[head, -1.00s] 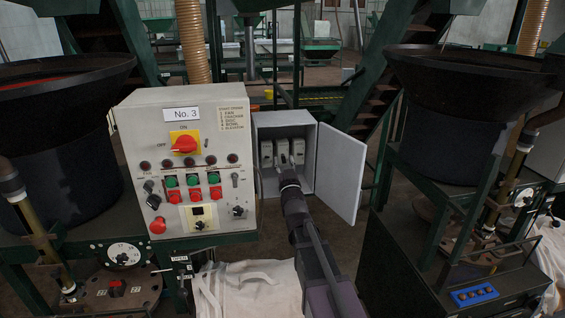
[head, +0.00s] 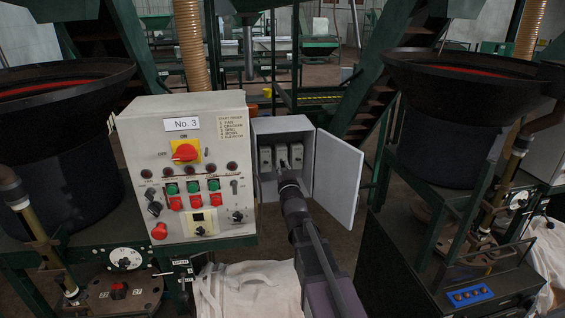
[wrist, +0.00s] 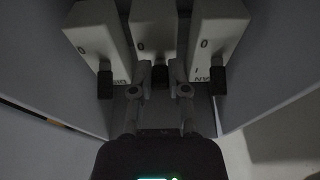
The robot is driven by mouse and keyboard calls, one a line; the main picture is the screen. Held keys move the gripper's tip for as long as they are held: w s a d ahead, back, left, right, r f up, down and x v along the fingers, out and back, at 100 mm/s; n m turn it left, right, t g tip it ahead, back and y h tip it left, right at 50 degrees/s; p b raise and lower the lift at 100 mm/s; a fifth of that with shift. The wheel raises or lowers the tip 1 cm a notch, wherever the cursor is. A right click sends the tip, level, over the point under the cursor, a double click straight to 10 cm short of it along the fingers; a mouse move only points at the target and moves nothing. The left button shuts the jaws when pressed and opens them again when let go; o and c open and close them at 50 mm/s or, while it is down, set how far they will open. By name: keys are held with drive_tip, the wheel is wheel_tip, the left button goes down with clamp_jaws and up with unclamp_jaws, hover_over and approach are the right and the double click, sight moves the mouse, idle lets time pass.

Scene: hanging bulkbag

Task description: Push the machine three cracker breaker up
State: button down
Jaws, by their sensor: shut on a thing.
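The machine three panel (head: 190,200), labelled No. 3, has an open grey breaker box (head: 277,124) at its right. Inside are three pale breakers in a row; the middle one (head: 282,154) is partly hidden by my arm. The wrist view shows the left (wrist: 97,35), middle (wrist: 153,25) and right (wrist: 217,35) breakers, each with a black lever at its lower end. My gripper (wrist: 160,88) is shut on the middle breaker's black lever (wrist: 160,75). In the head view my gripper (head: 288,178) reaches into the box; its fingertips are hard to see.
The box door (head: 338,178) stands open to the right of my arm. The control panel is close on the left. A white sack (head: 245,288) lies below, and a dark hopper (head: 440,130) stands at the right.

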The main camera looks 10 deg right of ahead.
wheel_tip(320, 180, up, 2)
drive_tip(key=g+p, duration=0.5)
drive_tip(key=p, duration=0.5)
drive_tip(key=shift+g, duration=0.3)
drive_tip(key=g+p, duration=0.2)
drive_tip(key=p, duration=0.1)
drive_tip(key=shift+w, duration=0.1)
drive_tip(key=shift+f+g+p, duration=0.1)
drive_tip(key=shift+g+p, duration=0.2)
drive_tip(key=shift+p, duration=0.25)
drive_tip(key=c, duration=0.6)
unclamp_jaws()
